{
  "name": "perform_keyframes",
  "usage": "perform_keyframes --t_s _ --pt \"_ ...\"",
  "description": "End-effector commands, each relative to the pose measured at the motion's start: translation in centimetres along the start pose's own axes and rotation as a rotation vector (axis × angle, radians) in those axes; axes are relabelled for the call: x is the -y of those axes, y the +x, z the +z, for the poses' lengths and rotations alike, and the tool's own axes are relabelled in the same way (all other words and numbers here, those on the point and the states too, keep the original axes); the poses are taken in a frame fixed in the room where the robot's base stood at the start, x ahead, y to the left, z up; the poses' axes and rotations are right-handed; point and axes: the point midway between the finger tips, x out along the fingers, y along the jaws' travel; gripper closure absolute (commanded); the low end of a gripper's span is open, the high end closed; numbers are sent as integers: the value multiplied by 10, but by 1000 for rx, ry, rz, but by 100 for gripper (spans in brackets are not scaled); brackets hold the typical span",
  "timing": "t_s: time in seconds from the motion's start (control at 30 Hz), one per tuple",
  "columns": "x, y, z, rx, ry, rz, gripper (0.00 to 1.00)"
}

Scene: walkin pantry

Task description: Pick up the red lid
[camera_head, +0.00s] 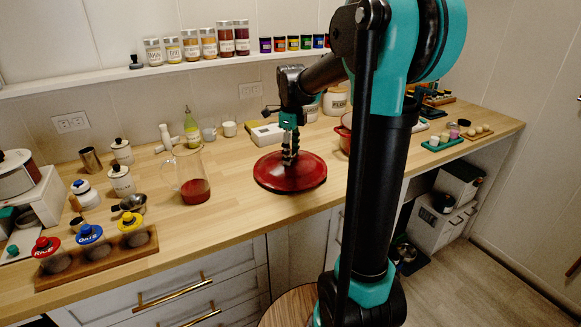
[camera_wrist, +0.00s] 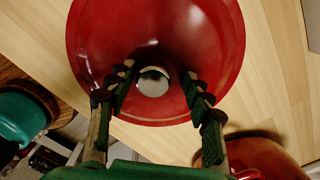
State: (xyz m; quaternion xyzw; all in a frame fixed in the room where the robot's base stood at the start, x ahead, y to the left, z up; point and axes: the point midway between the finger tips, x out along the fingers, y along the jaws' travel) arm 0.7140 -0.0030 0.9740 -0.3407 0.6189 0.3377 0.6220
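The red lid (camera_head: 308,178) lies on the wooden counter, a wide round disc. In the wrist view the lid (camera_wrist: 215,40) fills the upper middle, with a round shiny knob (camera_wrist: 153,83) at its centre. My gripper (camera_head: 290,158) points down over the middle of the lid. In the wrist view my gripper (camera_wrist: 158,82) has its two dark fingers apart, one on each side of the knob, with gaps between them and it. I cannot tell how far the fingertips are above the lid's surface.
A red pot (camera_head: 343,138) stands right of the lid, partly hidden by my arm. A glass jug (camera_head: 193,180) with red liquid stands to the left. A white box (camera_head: 267,134) sits behind. The counter in front of the jug (camera_head: 215,215) is clear.

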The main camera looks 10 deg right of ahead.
Motion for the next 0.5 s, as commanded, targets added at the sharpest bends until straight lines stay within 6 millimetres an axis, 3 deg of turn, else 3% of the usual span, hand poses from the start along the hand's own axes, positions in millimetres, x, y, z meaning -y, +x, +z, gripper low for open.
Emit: perform_keyframes --t_s 0.03,0.23,0.5 --pt "-3 2 -1 -1 -1 7 77" --pt "-5 3 -1 -1 -2 10 100" --pt "-5 4 -1 -1 -2 11 100"
